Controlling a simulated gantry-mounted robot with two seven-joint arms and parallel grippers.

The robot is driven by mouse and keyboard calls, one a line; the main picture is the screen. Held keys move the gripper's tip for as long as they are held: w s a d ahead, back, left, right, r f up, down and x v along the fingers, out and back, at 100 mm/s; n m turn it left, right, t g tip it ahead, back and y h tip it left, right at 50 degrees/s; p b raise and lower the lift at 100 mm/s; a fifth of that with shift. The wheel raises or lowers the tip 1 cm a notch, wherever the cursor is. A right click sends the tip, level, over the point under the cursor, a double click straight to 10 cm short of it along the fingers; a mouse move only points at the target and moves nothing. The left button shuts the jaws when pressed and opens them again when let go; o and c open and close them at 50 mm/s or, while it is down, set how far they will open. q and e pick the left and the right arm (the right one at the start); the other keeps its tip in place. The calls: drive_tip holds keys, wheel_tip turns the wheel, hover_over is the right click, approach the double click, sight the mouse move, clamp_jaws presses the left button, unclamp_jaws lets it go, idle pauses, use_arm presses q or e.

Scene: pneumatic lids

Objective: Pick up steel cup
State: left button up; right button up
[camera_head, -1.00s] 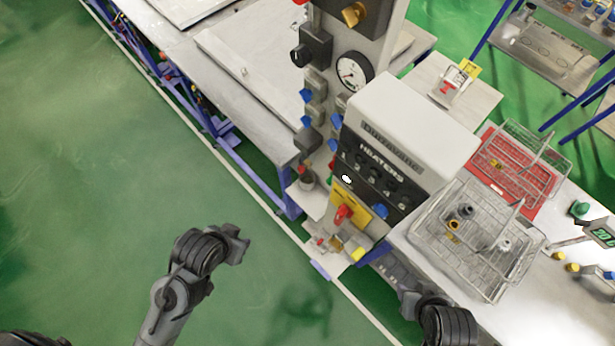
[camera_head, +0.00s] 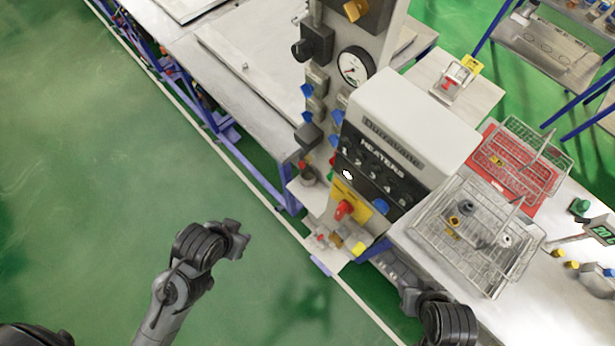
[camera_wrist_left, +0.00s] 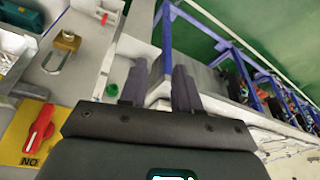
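I cannot pick out the steel cup with certainty. A small grey cup-like cylinder (camera_head: 308,177) stands on the white ledge at the foot of the control column, with red and green bits at its top. A small silvery piece (camera_head: 504,241) sits in the nearer wire basket. My left gripper (camera_head: 238,240) is over the green floor, left of the column and apart from everything. In the left wrist view its two dark fingers (camera_wrist_left: 160,88) are spread with nothing held between them. My right gripper (camera_head: 412,300) is low by the bench edge; its fingers are too unclear to read.
The heater box (camera_head: 410,125) stands right of the column. Wire baskets (camera_head: 477,283) sit on the bench, one on a red mat (camera_head: 538,203). A red switch on a yellow plate (camera_wrist_left: 40,130) and a padlock (camera_wrist_left: 62,45) show in the left wrist view. The floor at left is clear.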

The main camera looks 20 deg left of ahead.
use_arm(q)
drive_tip(key=shift+o, duration=0.3)
drive_tip(key=o, duration=1.2)
drive_tip(key=shift+w, duration=0.1)
